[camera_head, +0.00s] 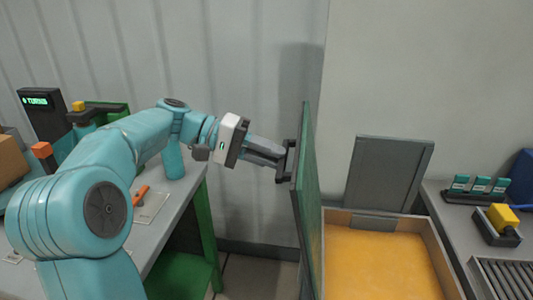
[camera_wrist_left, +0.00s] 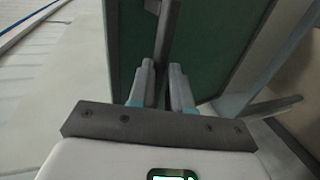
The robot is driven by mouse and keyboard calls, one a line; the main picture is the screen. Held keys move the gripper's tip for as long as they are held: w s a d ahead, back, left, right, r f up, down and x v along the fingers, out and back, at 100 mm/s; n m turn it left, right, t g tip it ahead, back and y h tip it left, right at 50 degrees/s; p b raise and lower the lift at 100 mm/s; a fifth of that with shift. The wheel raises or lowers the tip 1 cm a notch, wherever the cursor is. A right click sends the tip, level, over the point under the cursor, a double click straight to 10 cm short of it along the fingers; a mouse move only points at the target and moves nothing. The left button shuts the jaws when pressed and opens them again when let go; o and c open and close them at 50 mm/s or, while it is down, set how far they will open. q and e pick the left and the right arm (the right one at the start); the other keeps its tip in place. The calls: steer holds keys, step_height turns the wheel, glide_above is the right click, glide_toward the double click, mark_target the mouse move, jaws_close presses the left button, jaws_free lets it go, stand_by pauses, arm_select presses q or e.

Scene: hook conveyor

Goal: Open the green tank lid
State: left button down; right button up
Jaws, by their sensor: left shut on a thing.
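The green lid (camera_head: 308,190) stands almost upright, seen nearly edge-on, at the left side of an open tank (camera_head: 440,250) with an orange inside. In the left wrist view the lid (camera_wrist_left: 215,50) shows as a dark green panel with a pale rim. A dark handle (camera_head: 287,160) sticks out from its left face. My left gripper (camera_head: 280,160) comes from the left and is shut on this handle. In the left wrist view the handle (camera_wrist_left: 165,35) runs between the two fingers (camera_wrist_left: 162,85). My right gripper is not in view.
A grey panel (camera_head: 388,172) stands upright behind the tank. At right, a grey counter holds a yellow-topped device (camera_head: 500,222), a teal-topped rack (camera_head: 477,188) and rollers (camera_head: 503,277). A workbench (camera_head: 178,205) with green legs stands left, under my left arm.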

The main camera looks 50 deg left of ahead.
arm_select(q)
step_height(320, 180, down, 2)
steer(key=shift+s, duration=0.15)
steer(key=c, duration=1.1)
jaws_free()
steer(key=shift+d, duration=0.1)
steer(key=shift+w, duration=0.2)
steer(key=shift+r, duration=0.1)
steer(key=p+v, duration=0.2)
steer(key=v, duration=0.3)
steer(key=p+v, duration=0.2)
steer(key=v, duration=0.4)
steer(key=p+v, duration=0.2)
steer(key=v, duration=0.3)
steer(key=shift+a+r, duration=0.25)
steer(key=shift+r, duration=0.15)
